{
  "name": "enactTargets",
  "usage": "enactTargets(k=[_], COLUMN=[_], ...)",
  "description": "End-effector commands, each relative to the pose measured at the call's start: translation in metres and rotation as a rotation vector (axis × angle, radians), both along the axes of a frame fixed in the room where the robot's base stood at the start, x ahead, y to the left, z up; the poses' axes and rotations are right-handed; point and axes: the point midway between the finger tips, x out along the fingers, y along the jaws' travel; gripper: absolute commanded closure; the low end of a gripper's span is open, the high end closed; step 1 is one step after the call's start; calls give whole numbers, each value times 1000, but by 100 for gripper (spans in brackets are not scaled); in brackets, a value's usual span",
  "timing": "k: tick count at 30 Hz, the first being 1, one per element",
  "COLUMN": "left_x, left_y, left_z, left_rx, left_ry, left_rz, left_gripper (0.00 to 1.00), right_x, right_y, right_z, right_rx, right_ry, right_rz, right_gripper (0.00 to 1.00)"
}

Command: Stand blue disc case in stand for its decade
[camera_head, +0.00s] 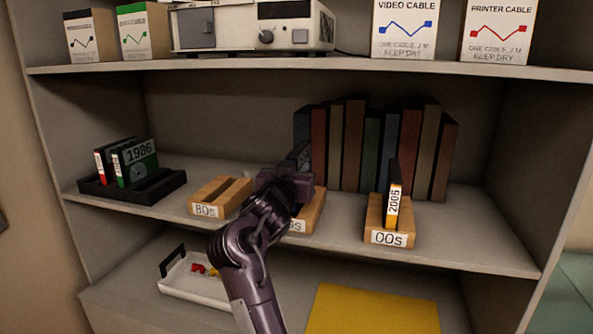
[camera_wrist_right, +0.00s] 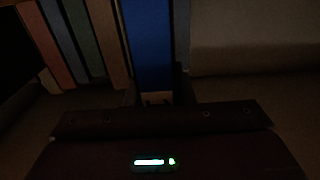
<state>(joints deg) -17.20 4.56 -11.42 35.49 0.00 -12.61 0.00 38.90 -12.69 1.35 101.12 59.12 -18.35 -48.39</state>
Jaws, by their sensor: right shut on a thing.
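My right gripper (camera_head: 292,172) is shut on the blue disc case (camera_wrist_right: 148,45), which fills the upper middle of the right wrist view. In the head view the case is hard to make out above my gripper. The gripper is over the middle wooden stand (camera_head: 312,212), whose label is partly covered and ends in "0s". I cannot tell whether the case touches its slot. The 80s stand (camera_head: 213,200) on the left is empty. The 00s stand (camera_head: 378,226) on the right holds a yellow case (camera_head: 393,207) marked 2005. My left gripper is not in view.
A black rack (camera_head: 160,190) at left holds a red case (camera_head: 102,167) and a green case (camera_head: 137,163) marked 1986. Several books (camera_head: 410,145) stand behind the stands. A white tray (camera_head: 190,289) and a yellow sheet (camera_head: 370,312) lie on the shelf below.

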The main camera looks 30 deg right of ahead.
Motion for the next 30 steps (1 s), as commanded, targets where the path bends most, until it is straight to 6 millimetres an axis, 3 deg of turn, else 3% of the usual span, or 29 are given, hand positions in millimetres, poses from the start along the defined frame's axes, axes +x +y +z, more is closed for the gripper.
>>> enactTargets(k=[18, 30], left_x=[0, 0], left_y=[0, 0], left_z=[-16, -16], left_rx=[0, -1], left_ry=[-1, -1], left_rz=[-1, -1], left_gripper=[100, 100], right_x=[0, 0], right_y=[0, 0], right_z=[-27, -26], right_rx=[-1, -2], right_ry=[-1, -1], right_rz=[0, 0], right_gripper=[100, 100])
